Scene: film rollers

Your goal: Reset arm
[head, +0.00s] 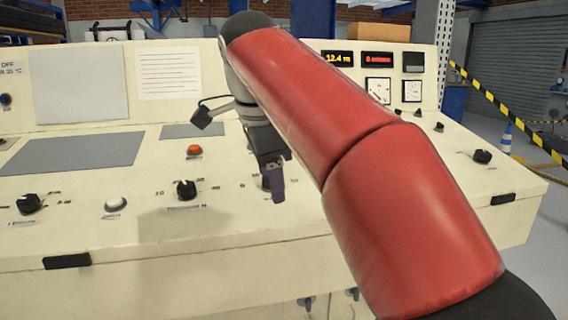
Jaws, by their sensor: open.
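My red arm reaches from the lower right over a cream control console (110,258). My gripper (275,190) hangs at its end, pointing down in front of the sloped panel. Its fingers line up with each other in this view, so the gap between them is hard to see. The gripper partly covers a dark knob behind it; I cannot tell whether it touches the knob. Nothing is visibly held.
Left of the gripper are a black knob (186,189), an orange button (194,150) and a white button (115,204). Another black knob (30,203) is at far left, and one (482,156) at right. Upright panel carries displays (337,58). Striped tape (500,105) hangs at right.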

